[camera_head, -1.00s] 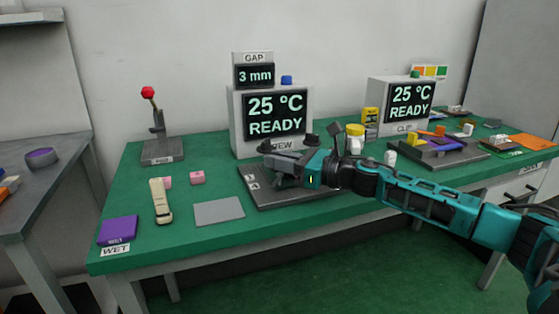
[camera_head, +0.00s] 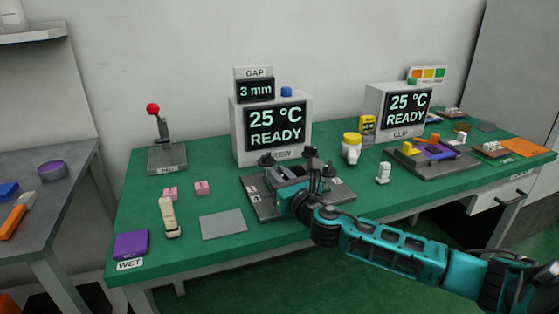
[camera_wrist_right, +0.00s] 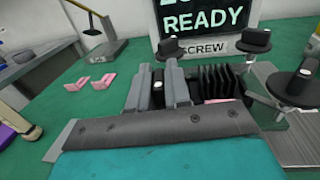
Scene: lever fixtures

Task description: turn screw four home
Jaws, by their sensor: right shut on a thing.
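The dark screw fixture (camera_head: 263,208) lies on the green table, below the display marked SCREW. Black screw knobs stand on it. The right wrist view shows a far-left knob (camera_wrist_right: 170,47), a far-right knob (camera_wrist_right: 253,40) and a nearer right knob (camera_wrist_right: 297,87). I cannot read which screw is number four. My left gripper is not in view.
The display box (camera_head: 272,130) reads 25 °C READY, and the gap display (camera_head: 255,90) reads 3 mm. A red-knobbed lever (camera_head: 166,155) stands at the left. A grey plate (camera_head: 222,225) lies left of the fixture.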

